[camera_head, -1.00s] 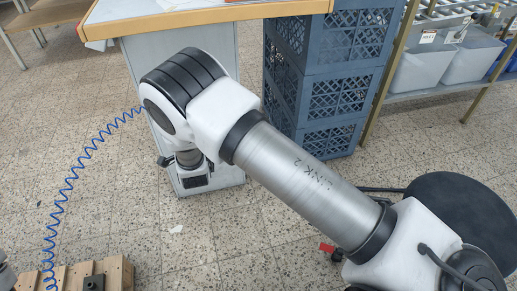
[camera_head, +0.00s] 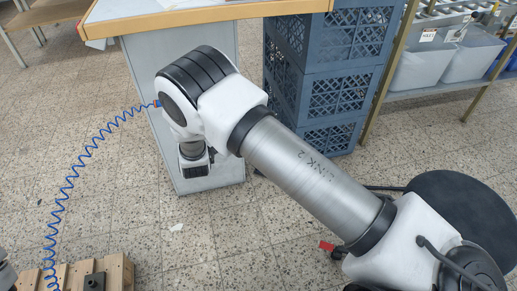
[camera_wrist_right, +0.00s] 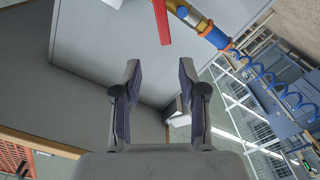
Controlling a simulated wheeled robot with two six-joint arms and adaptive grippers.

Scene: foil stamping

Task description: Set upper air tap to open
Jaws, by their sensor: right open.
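In the right wrist view, a red lever handle (camera_wrist_right: 162,20) reaches down from the top edge. Beside it is a brass-yellow tap body (camera_wrist_right: 197,20) with a blue fitting, and the lever lies at an angle to this body. The lever's upper end is cut off, and I cannot tell whether this is the upper tap. My right gripper (camera_wrist_right: 158,78) is open and empty, with the lever's lower end beyond its fingertips, roughly in line with the gap. In the head view my own right arm hides the tap and right fingers. My left gripper is not in view.
A blue coiled hose (camera_head: 67,190) runs from the cabinet (camera_head: 205,65) side down to a wooden pallet (camera_head: 118,270). Blue crates (camera_head: 335,90) stand right of the cabinet. A round black seat (camera_head: 460,205) stands at right.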

